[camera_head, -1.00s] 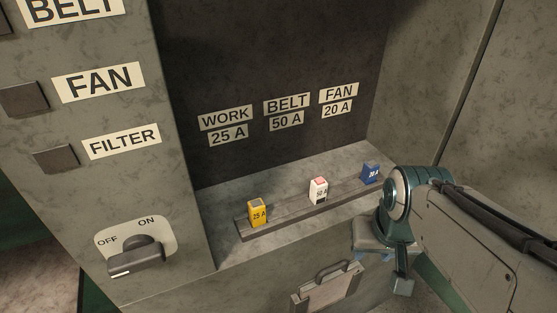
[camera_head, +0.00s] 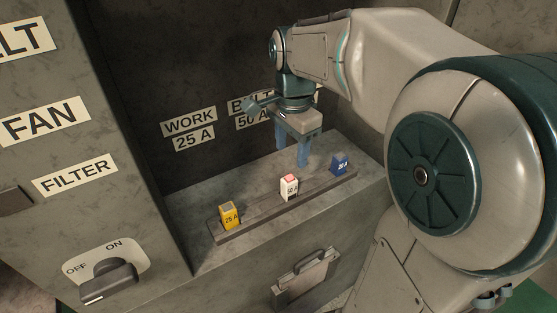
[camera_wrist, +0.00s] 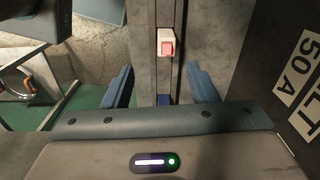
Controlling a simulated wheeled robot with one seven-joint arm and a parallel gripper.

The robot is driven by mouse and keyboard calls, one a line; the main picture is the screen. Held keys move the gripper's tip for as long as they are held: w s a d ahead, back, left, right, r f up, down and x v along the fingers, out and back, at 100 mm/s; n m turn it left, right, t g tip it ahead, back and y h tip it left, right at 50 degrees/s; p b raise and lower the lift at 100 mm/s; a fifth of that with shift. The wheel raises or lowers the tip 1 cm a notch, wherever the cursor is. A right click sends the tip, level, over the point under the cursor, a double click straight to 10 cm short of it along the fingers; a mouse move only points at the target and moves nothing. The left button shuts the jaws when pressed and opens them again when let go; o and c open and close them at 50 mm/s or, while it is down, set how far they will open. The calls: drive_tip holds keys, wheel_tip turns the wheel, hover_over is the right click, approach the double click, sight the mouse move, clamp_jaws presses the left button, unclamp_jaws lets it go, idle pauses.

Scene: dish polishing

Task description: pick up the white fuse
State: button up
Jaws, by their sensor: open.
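The white fuse (camera_head: 289,187), marked 50 A with a reddish top, stands in the middle of a grey rail. In the wrist view the white fuse (camera_wrist: 167,43) shows from above, ahead of the fingers and between their lines. My gripper (camera_head: 292,160) is open with blue fingers pointing down, above and behind the rail near the white fuse, holding nothing. In the wrist view my gripper (camera_wrist: 160,88) has its two fingers wide apart on either side of the rail. A yellow 25 A fuse (camera_head: 229,215) stands left of the white one and a blue fuse (camera_head: 339,164) right.
The rail (camera_head: 255,212) lies on a grey ledge inside a recess. The back wall carries a WORK label (camera_head: 189,122) and others. A rotary switch (camera_head: 109,280) is on the left panel. A handled plate (camera_head: 304,279) is on the front below the ledge.

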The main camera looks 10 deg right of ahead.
sight(289, 179)
drive_tip(key=shift+m, duration=0.5)
drive_tip(key=f, duration=0.5)
drive_tip(key=w+f, duration=0.1)
drive_tip(key=f, duration=0.2)
drive_tip(key=shift+w+d+f+p, duration=0.1)
drive_tip(key=shift+w+f+p, duration=0.1)
drive_tip(key=shift+f, duration=1.15)
drive_tip(key=shift+w+f+p, duration=0.1)
drive_tip(key=shift+f+p, duration=0.1)
drive_tip(key=shift+f, duration=1.1)
drive_tip(key=shift+c, duration=0.3)
drive_tip(key=c, duration=1.1)
